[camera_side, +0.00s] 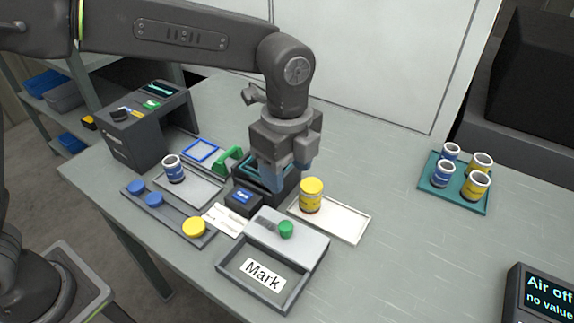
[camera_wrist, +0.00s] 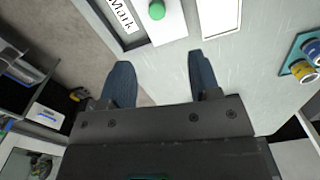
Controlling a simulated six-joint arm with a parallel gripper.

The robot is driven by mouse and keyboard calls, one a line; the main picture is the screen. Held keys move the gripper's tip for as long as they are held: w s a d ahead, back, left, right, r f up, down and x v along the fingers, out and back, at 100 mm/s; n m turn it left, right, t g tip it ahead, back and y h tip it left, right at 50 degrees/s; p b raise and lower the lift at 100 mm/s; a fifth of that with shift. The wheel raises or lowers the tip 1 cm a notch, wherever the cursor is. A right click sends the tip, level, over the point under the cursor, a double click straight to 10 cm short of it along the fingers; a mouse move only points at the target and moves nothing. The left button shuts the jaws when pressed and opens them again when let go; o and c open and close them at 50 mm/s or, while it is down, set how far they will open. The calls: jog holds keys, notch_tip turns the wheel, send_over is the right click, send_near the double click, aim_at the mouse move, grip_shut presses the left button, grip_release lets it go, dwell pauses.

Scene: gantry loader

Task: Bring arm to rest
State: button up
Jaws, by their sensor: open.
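My gripper (camera_side: 286,180) hangs from my arm above the middle of the table in the side view, over or just in front of a dark open-topped box (camera_side: 262,172). In the wrist view, the two blue fingers of my gripper (camera_wrist: 160,68) stand well apart with nothing between them. A yellow jar (camera_side: 311,196) stands upright on a white tray (camera_side: 345,222), just right of the fingers in the side view. I cannot tell the exact height of the fingertips above the things below.
A "Mark" tray (camera_side: 290,297) with a green knob (camera_side: 286,229) sits in front. Left are a blue jar (camera_side: 173,169), a rail with lids (camera_side: 168,212) and a grey machine (camera_side: 150,130). A teal tray (camera_side: 430,188) holds several jars.

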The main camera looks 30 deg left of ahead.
dwell(0.4)
jog(key=s+a+r+n+t, duration=0.25)
jog(key=a+r+n, duration=0.3)
jog(key=a, duration=0.35)
jog(key=s+a+n+t, duration=0.3)
jog(key=s+a+n, duration=1)
jog(key=s+n, duration=0.1)
jog(key=shift+a+f+n, duration=0.35)
jog(key=shift+f, duration=0.1)
dwell(0.4)
